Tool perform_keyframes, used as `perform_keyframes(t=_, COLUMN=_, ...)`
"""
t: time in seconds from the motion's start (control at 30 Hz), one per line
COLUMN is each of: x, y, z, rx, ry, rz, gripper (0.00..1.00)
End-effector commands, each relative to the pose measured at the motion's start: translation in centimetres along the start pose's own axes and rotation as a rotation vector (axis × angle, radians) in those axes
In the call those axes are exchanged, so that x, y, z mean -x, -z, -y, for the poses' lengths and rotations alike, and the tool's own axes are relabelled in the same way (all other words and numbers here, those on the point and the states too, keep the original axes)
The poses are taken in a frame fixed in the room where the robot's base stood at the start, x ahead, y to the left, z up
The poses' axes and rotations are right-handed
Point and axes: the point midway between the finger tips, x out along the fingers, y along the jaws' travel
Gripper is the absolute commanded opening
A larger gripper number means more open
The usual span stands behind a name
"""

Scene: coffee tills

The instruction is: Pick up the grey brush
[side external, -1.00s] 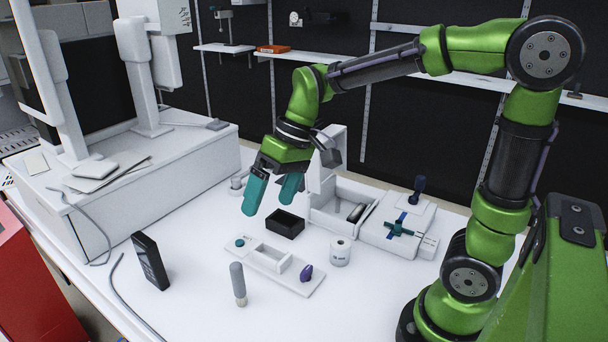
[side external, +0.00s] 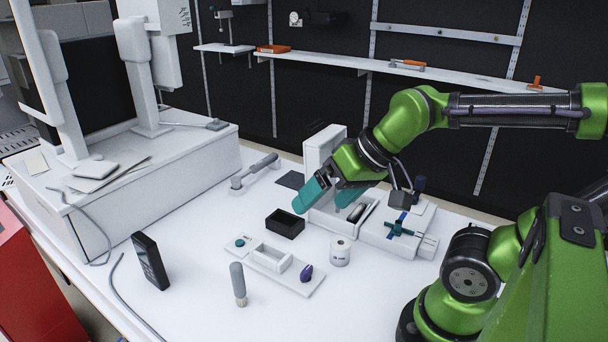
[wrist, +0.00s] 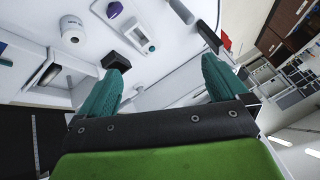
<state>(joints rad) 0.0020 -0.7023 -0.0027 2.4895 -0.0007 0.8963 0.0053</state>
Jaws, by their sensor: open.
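A grey rod near the top of the wrist view (wrist: 181,11) appears to be the same brush. My gripper (side external: 326,203) has teal fingers spread apart with nothing between them. It is raised over the back of the table near the black box, well behind and right of the brush. Both fingers also show in the wrist view (wrist: 163,72).
A white tray (side external: 262,262) with a purple item (side external: 306,272) lies beside the brush. A black box (side external: 285,223), paper roll (side external: 340,250) and white open box stand behind. A black terminal (side external: 150,261) stands left. The table in front of the brush is clear.

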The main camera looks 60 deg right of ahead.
Motion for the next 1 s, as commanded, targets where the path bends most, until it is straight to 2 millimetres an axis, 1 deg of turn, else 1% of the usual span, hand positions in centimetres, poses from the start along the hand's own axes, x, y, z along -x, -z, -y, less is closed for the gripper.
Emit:
perform_keyframes(t=0.03, x=0.3, y=-0.3, z=0.0, rx=0.006, ry=0.007, rz=-0.014, gripper=0.95)
perform_keyframes(t=0.2, x=0.8, y=-0.2, z=0.2, rx=0.013, ry=0.016, rz=-0.032, gripper=0.69)
perform_keyframes(t=0.3, x=0.8, y=-0.2, z=0.2, rx=0.013, ry=0.016, rz=-0.03, gripper=0.56)
perform_keyframes(t=0.57, x=0.8, y=-0.2, z=0.3, rx=0.017, ry=0.017, rz=-0.026, gripper=0.56)
perform_keyframes(t=0.67, x=-0.1, y=-0.7, z=0.5, rx=0.028, ry=0.012, rz=0.016, gripper=0.56)
perform_keyframes(t=0.77, x=-1.3, y=-0.1, z=1.6, rx=0.063, ry=0.001, rz=0.076, gripper=0.56)
perform_keyframes(t=0.87, x=-2.9, y=1.1, z=3.5, rx=0.127, ry=-0.027, rz=0.168, gripper=0.56)
perform_keyframes(t=1.0, x=-5.4, y=2.8, z=6.4, rx=0.237, ry=-0.081, rz=0.307, gripper=0.56)
